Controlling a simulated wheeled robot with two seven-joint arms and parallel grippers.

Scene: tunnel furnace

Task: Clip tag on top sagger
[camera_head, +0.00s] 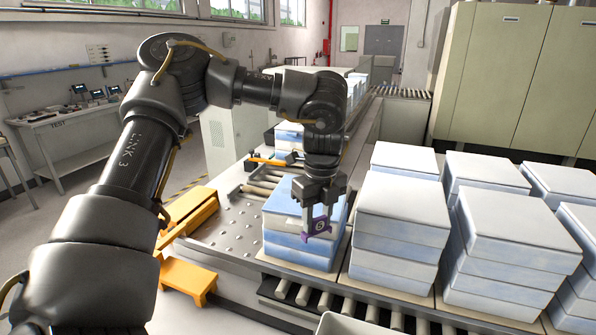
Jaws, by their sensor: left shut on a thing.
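My left gripper (316,222) points down at the front right edge of a blue-and-white sagger stack (300,252) on the conveyor. It is shut on a small purple tag (320,226). The tag is in front of the stack's upper part, near the top sagger (279,205). I cannot tell whether the tag touches the sagger. The gripper and arm hide part of the stack's top. My right gripper is not in view.
More sagger stacks (402,215) stand close on the right. Rollers (305,294) run along the front, with a pale bin edge (345,325) at the bottom. Orange brackets (188,279) are at left. A bare ball-studded plate (225,238) lies left of the stack.

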